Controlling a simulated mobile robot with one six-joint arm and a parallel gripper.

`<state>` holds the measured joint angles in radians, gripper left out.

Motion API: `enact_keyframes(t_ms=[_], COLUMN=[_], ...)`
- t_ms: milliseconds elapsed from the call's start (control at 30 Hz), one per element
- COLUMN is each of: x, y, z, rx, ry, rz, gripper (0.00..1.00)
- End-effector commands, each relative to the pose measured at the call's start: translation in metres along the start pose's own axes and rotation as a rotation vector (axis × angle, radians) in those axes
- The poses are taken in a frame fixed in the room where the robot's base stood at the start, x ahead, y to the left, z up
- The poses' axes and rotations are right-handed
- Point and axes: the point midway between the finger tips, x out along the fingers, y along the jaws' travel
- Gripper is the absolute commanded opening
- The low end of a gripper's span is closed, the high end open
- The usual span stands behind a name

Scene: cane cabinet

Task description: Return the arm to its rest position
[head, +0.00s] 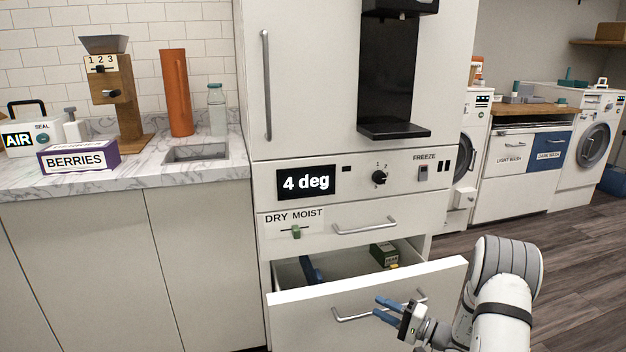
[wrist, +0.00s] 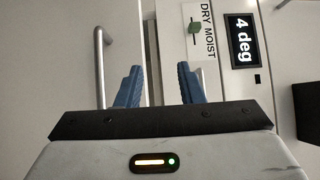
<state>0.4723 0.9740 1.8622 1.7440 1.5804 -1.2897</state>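My gripper (head: 384,309) has blue fingers and is in front of the open lower drawer (head: 370,283) of the white cabinet, near that drawer's silver handle (head: 352,316). In the wrist view my gripper (wrist: 159,88) shows its two fingers spread apart with nothing between them. The wrist view faces the cabinet front turned on its side, with a silver handle (wrist: 100,65) to the left of the fingers. Whether the fingers touch the drawer cannot be told. My white arm comes in from the lower right of the head view.
The drawer holds a dark green box (head: 384,254) and a blue item (head: 311,270). Above are a closed drawer with a DRY MOIST slider (head: 296,232) and a 4 deg display (head: 306,182). A marble counter (head: 120,172) is at left. Open floor (head: 575,260) lies at right.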

Motion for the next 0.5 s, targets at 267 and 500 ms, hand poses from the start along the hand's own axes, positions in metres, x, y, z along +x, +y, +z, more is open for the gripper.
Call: enact_keyframes(t_ms=[267, 500], x=[0.036, 0.022], y=[-0.153, -0.243], z=[0.106, 0.189], rx=[0.055, 0.016], ry=[-0.385, -0.585], rz=[0.293, 0.624], gripper=[0.34, 0.34])
